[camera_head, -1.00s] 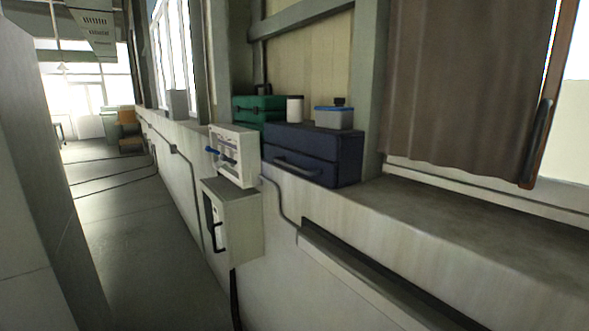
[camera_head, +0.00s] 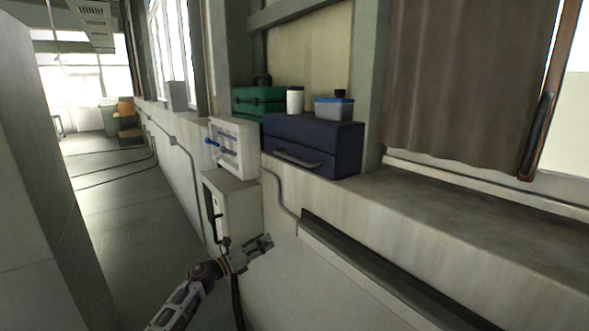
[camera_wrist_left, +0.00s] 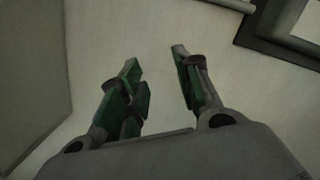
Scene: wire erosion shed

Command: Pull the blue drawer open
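The dark blue drawer unit (camera_head: 335,148) stands on the ledge right of centre in the head view. Its lower drawer front (camera_head: 290,163) carries a grey bar handle (camera_head: 298,160) and looks closed. My left gripper (camera_head: 265,243) is below the drawer, in front of the pale wall and apart from the handle. In the left wrist view its two green-padded fingers (camera_wrist_left: 162,78) are spread with nothing between them. The drawer is not in the wrist view. My right gripper is in neither view.
A white cup (camera_head: 295,100) and a blue-rimmed tub (camera_head: 334,109) stand on the unit. A green toolbox (camera_head: 258,101) is behind it. Left are a white box with a blue lever (camera_head: 235,148) and a wall cabinet (camera_head: 238,205). A dark rail (camera_head: 370,262) runs along the wall.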

